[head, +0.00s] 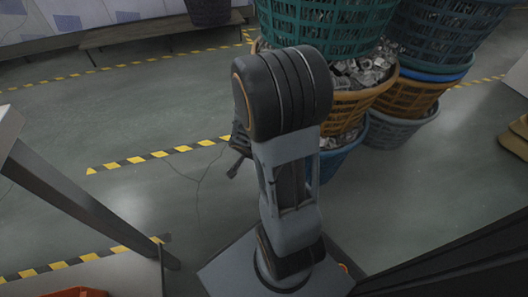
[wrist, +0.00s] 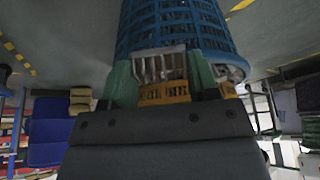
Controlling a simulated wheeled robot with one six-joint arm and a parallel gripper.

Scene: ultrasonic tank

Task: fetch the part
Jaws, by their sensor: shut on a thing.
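In the wrist view, the two green fingers of my gripper (wrist: 163,78) stand apart with a pale grey metal part (wrist: 160,62) between them. The part looks ribbed or slotted and spans the gap, so the gripper is shut on it. Its far side blends with the baskets behind it. In the head view, my arm hides most of the gripper, and only a dark piece of the wrist end shows left of the arm. The part cannot be made out there.
Stacked baskets holding metal parts stand close beyond my arm: a green basket (head: 335,25), an orange basket (head: 350,105) and a blue basket (head: 343,155). The blue basket fills the top of the wrist view (wrist: 175,25). Floor left of my arm is open, with yellow-black tape (head: 160,154).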

